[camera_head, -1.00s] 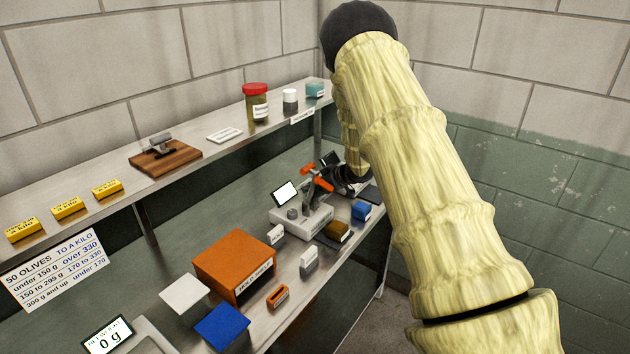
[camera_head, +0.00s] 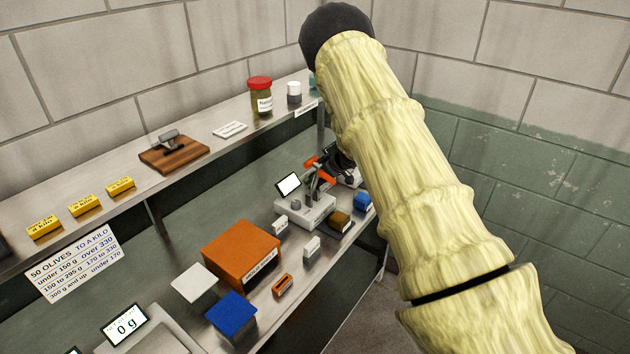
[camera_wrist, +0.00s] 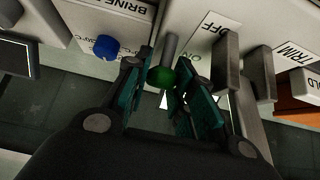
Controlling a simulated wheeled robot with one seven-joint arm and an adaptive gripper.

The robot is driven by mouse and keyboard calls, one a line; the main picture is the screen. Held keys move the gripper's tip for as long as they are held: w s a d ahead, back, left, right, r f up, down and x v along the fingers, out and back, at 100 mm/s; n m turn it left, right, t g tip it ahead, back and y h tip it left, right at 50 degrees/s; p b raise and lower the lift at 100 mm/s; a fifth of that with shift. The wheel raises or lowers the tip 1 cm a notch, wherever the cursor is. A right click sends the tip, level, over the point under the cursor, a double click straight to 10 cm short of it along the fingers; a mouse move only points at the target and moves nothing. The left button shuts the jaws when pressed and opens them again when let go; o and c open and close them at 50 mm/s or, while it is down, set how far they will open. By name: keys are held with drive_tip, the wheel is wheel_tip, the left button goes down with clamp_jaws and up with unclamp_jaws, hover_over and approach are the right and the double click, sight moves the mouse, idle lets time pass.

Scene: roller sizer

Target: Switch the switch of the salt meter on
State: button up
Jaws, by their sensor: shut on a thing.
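In the wrist view, the switch (camera_wrist: 169,48) is a short grey lever with a green rounded tip. It stands on a pale panel (camera_wrist: 208,20) printed OFF and ON. My gripper (camera_wrist: 168,92) has its two teal-padded fingers on either side of the green tip, shut on the switch. I cannot tell which label the lever leans toward. The salt meter's name is not readable on this panel. In the head view, my gripper is mostly hidden behind my arm, near the far right end of the lower bench.
A panel marked BRINE with a blue knob (camera_wrist: 104,47) is left of the switch; grey upright pieces (camera_wrist: 228,60) stand close on the right. In the head view, a device with a small screen (camera_head: 288,185), an orange box (camera_head: 241,252) and a blue block (camera_head: 231,312) are on the bench.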

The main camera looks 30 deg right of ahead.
drive_tip(key=shift+r, duration=0.1)
drive_tip(key=o, duration=1)
drive_tip(key=shift+c, duration=0.2)
drive_tip(key=v, duration=1.2)
